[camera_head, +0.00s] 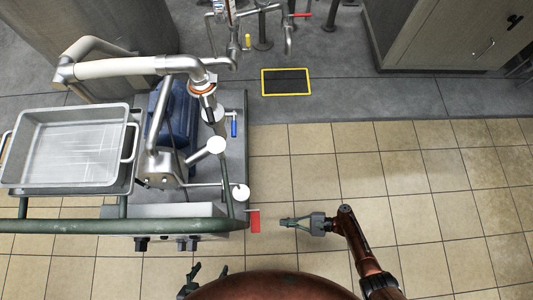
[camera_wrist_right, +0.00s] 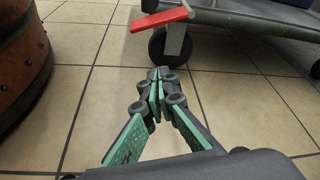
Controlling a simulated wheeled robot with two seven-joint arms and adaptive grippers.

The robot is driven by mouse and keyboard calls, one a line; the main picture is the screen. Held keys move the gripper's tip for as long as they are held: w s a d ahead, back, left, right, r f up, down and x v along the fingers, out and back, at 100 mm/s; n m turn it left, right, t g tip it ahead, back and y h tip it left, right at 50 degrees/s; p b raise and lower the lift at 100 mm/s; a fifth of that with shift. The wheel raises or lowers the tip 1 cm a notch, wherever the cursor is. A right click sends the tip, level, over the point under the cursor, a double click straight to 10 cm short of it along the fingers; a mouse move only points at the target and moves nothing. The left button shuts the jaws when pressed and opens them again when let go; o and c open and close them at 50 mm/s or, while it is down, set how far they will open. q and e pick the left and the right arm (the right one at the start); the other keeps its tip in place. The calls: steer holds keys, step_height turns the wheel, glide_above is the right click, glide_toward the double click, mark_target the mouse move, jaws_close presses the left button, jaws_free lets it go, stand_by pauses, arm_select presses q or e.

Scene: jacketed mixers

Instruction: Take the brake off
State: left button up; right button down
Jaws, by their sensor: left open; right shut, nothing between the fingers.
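The brake looks like a red pedal (camera_head: 255,222) at the near right corner of a green-framed cart (camera_head: 190,225). In the right wrist view the red pedal (camera_wrist_right: 160,19) sticks out beside a dark caster wheel (camera_wrist_right: 170,45) and looks tilted. My right gripper (camera_head: 283,221) is shut and empty, pointing left at the pedal with a gap between them. In the wrist view its closed fingertips (camera_wrist_right: 156,75) are below the pedal in the picture. My left gripper (camera_head: 208,270) is open and empty at the bottom, in front of the cart, partly hidden by my body.
The cart carries a blue motor pump (camera_head: 175,112), steel pipes and a metal tray (camera_head: 72,148). A yellow-edged black floor plate (camera_head: 286,82) lies beyond. A grey cabinet (camera_head: 445,35) stands at the back right. The tiled floor right of the cart is clear.

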mark_target(255, 221)
steer(key=b+x, duration=0.3)
steer(key=x, duration=0.7)
steer(key=shift+s+a+f, duration=0.1)
steer(key=shift+s+f, duration=0.05)
arm_select(q)
steer(key=shift+s+a+f+t+p, duration=0.15)
steer(key=shift+f+t+p, duration=0.2)
steer(key=shift+f, duration=0.2)
steer(key=shift+s+a+f+t+p, duration=0.1)
steer(key=shift+f+t+p, duration=0.2)
steer(key=shift+f, duration=0.25)
arm_select(e)
steer(key=r, duration=0.2)
steer(key=s+r, duration=0.1)
steer(key=r, duration=0.1)
steer(key=shift+s, duration=0.15)
arm_select(q)
steer(key=shift+w, duration=0.1)
arm_select(e)
steer(key=shift+r, duration=0.1)
